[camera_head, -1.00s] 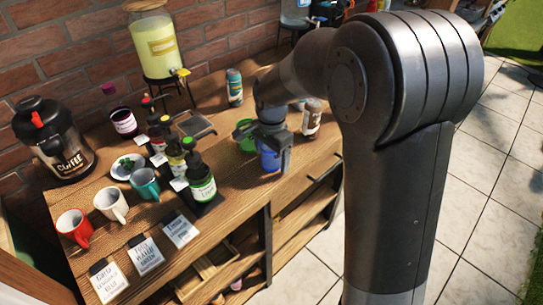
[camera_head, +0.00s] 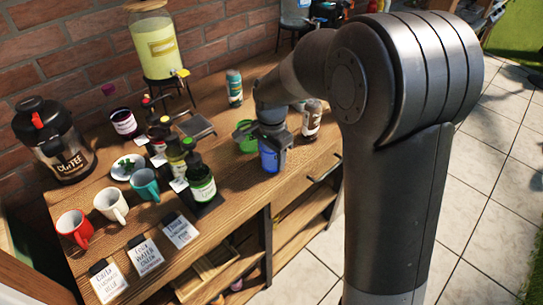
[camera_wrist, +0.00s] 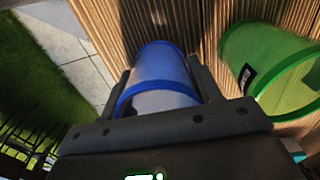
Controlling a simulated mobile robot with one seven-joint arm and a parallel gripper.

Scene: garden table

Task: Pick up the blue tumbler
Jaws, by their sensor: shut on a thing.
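The blue tumbler (camera_head: 269,159) stands near the front edge of the wooden table, below my gripper (camera_head: 272,143). In the wrist view the blue tumbler (camera_wrist: 162,72) sits between the two fingers of my gripper (camera_wrist: 165,85), which is shut on it. The tumbler has a translucent body with a darker blue rim. I cannot tell whether its base touches the table. A green tumbler (camera_head: 245,138) stands just behind and to its left; in the wrist view it is at the right (camera_wrist: 270,65).
A bottle (camera_head: 312,118) stands to the right and a can (camera_head: 234,88) behind. Dark bottles (camera_head: 200,182), mugs (camera_head: 145,184) and cards (camera_head: 145,255) fill the left side. A drink dispenser (camera_head: 157,45) is at the back. The tabletop between the tumblers and bottles is partly clear.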

